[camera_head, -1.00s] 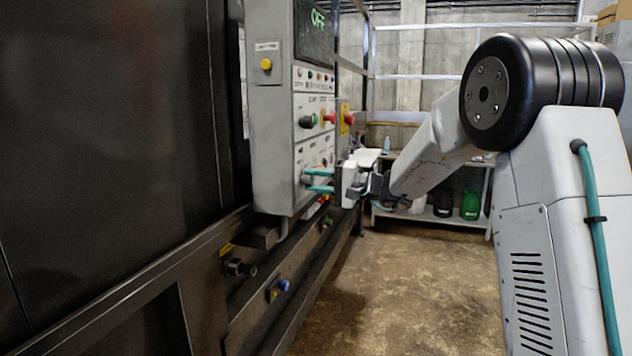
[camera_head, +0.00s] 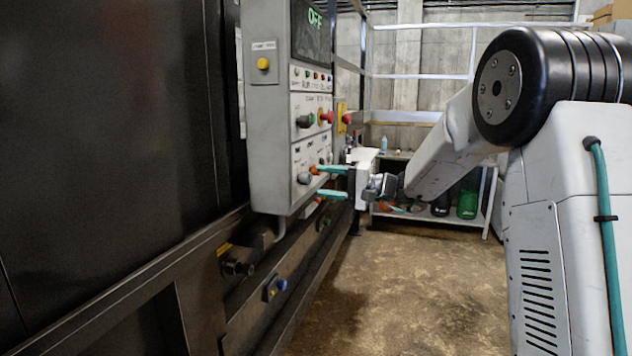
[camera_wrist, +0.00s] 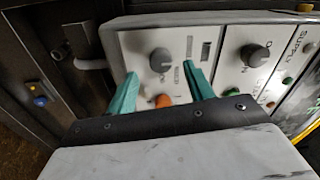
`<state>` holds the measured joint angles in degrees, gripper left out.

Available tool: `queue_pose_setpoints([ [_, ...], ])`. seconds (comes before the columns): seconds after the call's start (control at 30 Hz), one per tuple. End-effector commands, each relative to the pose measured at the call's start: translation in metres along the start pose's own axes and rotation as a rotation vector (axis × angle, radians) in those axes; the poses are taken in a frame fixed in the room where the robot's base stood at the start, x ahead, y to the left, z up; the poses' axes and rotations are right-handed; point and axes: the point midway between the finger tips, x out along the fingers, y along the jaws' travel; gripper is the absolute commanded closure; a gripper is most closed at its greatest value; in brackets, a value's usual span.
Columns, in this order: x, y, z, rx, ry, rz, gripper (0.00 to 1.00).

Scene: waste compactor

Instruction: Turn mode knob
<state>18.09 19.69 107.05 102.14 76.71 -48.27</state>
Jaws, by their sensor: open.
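The control panel (camera_head: 275,130) is a grey box on the left, with OFF in green on its screen. On its lowest section is a round grey knob (camera_head: 305,178), also seen in the wrist view (camera_wrist: 161,59); I take it for the mode knob, though its label is unreadable. An orange button (camera_wrist: 163,101) sits beside it. My gripper (camera_head: 318,181) is open and empty, its teal fingers pointing at the panel with a gap to the knob. In the wrist view the knob shows beyond and between the fingertips (camera_wrist: 160,77).
A second dark knob (camera_wrist: 253,54) and a green button (camera_wrist: 232,92) are on the neighbouring section. A red button (camera_head: 326,117) projects from the panel. A blue button (camera_head: 281,285) is on the dark frame below. Floor is clear to the right; a shelf (camera_head: 420,214) stands behind.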

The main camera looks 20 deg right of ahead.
Motion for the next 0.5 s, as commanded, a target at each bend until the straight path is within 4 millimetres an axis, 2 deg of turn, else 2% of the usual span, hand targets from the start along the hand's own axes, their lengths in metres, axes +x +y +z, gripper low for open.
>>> queue_pose_setpoints([
  [0.1, -0.021, 0.0, -0.001, 0.0, 0.003, 0.0, 0.48],
  [0.2, -0.031, 0.0, -0.001, -0.001, 0.002, 0.001, 0.48],
  [0.5, -0.038, 0.0, 0.0, 0.0, 0.001, 0.0, 0.48],
])
